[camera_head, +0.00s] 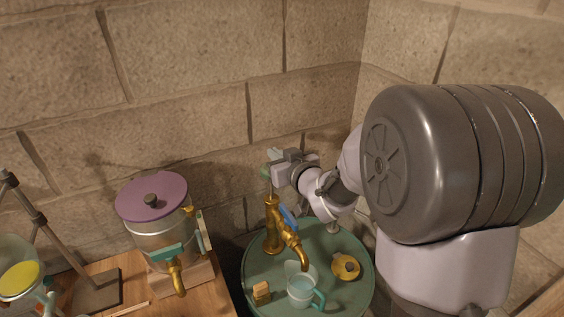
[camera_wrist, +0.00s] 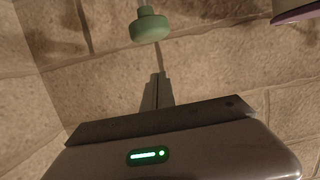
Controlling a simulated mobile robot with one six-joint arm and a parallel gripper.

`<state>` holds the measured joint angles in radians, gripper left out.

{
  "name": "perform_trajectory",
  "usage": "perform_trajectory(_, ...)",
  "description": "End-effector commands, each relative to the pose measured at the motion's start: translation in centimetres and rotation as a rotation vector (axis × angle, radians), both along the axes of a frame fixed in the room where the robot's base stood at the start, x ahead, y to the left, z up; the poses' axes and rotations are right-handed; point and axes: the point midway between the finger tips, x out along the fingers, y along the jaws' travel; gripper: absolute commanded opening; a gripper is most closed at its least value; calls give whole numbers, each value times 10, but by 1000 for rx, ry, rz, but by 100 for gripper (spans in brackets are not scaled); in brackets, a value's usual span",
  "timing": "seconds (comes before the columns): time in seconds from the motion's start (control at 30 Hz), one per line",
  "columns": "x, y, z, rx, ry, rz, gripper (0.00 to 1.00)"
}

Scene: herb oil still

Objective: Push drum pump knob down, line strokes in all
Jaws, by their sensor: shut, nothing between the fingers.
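The brass drum pump (camera_head: 271,226) stands upright on the round green drum top (camera_head: 336,295), with a blue lever (camera_head: 287,217) and a spout bent down to the right. Its green knob (camera_head: 264,173) sits on a thin rod above the pump body and is partly hidden by my gripper in the head view. My gripper (camera_head: 275,154) is shut and empty, just above the knob in the head view. In the wrist view a gap shows between the fingertips (camera_wrist: 158,76) and the knob; I cannot tell its depth.
On the drum top are a clear cup (camera_head: 300,290) with a teal handle under the spout, a brass cap (camera_head: 346,266) and a small tan block (camera_head: 262,293). A metal pot with a purple lid (camera_head: 151,197) stands left. A stone wall (camera_head: 200,80) is close behind.

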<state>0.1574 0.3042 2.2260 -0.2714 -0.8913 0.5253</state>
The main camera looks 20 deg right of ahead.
Motion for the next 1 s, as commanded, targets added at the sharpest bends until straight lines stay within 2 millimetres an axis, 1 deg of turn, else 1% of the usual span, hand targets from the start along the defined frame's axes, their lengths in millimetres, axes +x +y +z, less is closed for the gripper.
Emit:
perform_trajectory(0.03, 10, 3, -4, 0, 0, 2, 0)
perform_trajectory(0.1, 20, 5, -11, 1, 2, 1, 0)
perform_trajectory(0.2, 18, 4, -29, 2, 2, 0, 0)
perform_trajectory(0.33, 18, 4, -41, 0, 1, 0, 0)
perform_trajectory(0.47, 18, 4, -45, 0, 0, 0, 0)
perform_trajectory(0.73, 18, 4, -44, 0, 0, 0, 0)
perform_trajectory(0.83, 18, 4, -49, 0, 0, 0, 0)
perform_trajectory(0.93, 18, 4, -63, 0, -1, 0, 0)
perform_trajectory(1.0, 18, 4, -78, 0, 0, 0, 0)
